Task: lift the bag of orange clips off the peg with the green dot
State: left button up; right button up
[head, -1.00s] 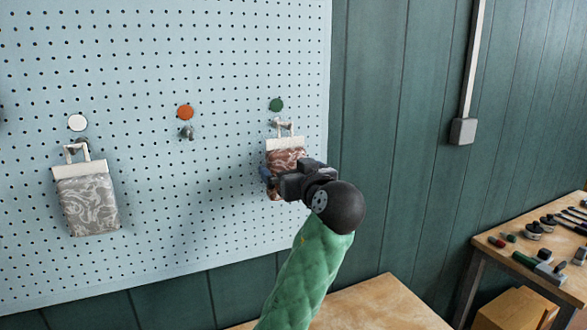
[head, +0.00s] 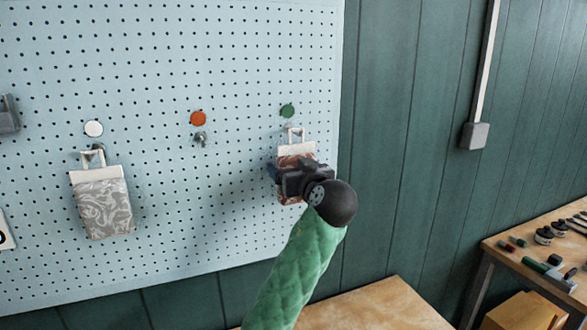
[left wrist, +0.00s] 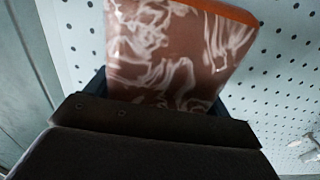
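The bag with brown-and-white swirls and a pale top band (head: 296,149) hangs by its white handle below the green dot (head: 288,110) on the pegboard. The peg under that dot is mostly hidden by the handle. My left gripper (head: 287,178) is at the lower part of the bag and hides some of it. In the left wrist view the swirled bag (left wrist: 170,50) stands between my dark fingers, one beside each edge; an orange strip shows along its end. The fingers look spread around the bag; firm contact is not visible. My right gripper is in neither view.
A grey swirled bag (head: 103,205) hangs below the white dot (head: 93,128). The peg (head: 200,138) under the orange dot (head: 198,118) is empty. A wooden bench top (head: 370,305) lies below; a tool bench (head: 520,262) stands at right.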

pick_arm(q)
jog(key=c, duration=0.3)
jog(key=shift+r, duration=0.15)
jog(key=shift+r+p, duration=0.3)
jog(key=shift+r, duration=0.35)
jog(key=b+v, duration=0.1)
jog(key=v, duration=0.7)
dwell(0.8)
